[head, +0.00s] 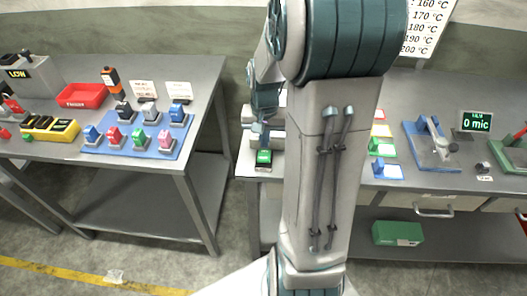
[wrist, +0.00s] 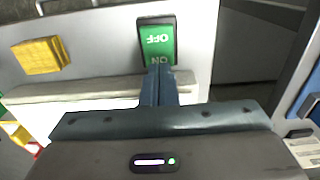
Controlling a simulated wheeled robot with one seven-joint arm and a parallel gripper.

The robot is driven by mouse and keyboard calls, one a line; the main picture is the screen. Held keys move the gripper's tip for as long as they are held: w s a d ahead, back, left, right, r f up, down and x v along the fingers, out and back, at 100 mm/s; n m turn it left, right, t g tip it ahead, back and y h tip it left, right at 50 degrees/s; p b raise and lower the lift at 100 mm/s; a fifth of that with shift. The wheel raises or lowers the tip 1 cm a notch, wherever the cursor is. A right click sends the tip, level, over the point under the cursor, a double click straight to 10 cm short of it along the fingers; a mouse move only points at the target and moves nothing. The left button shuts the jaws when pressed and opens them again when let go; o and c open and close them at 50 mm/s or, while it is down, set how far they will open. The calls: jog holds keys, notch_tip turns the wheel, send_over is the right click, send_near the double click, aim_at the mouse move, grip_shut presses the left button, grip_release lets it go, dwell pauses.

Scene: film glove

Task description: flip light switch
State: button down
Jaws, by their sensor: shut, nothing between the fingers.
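The light switch is a green rocker in a dark frame, marked OFF and ON, and shows in the wrist view (wrist: 157,42). In the head view the switch (head: 264,157) sits near the front edge of the right bench, just left of my arm. My gripper (wrist: 159,70) is shut and empty, its fingertips at the ON end of the rocker and partly covering that end. In the head view my gripper (head: 261,138) is just above the switch. I cannot tell whether the fingertips touch the rocker, or which end is pressed in.
A yellow block (wrist: 40,56) lies beside the switch in the wrist view. My arm hides the middle of the right bench. A blue-based device (head: 432,148) and a 0 mic display (head: 476,122) stand farther right. A gap separates the left bench (head: 205,85).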

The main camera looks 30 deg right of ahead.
aim_at(263, 152)
notch_tip(263, 152, up, 5)
jog(key=p, duration=0.3)
jog(key=shift+r, duration=0.1)
dwell(0.5)
jog(key=s+a+r+n+t, duration=0.3)
jog(key=s+a+r+n, duration=0.3)
jog(key=s+a+r, duration=0.4)
jog(key=s+a, duration=0.2)
jog(key=shift+s+r+n+t, duration=0.3)
jog(key=shift+s+r+n, duration=0.05)
jog(key=shift+s+n, duration=0.05)
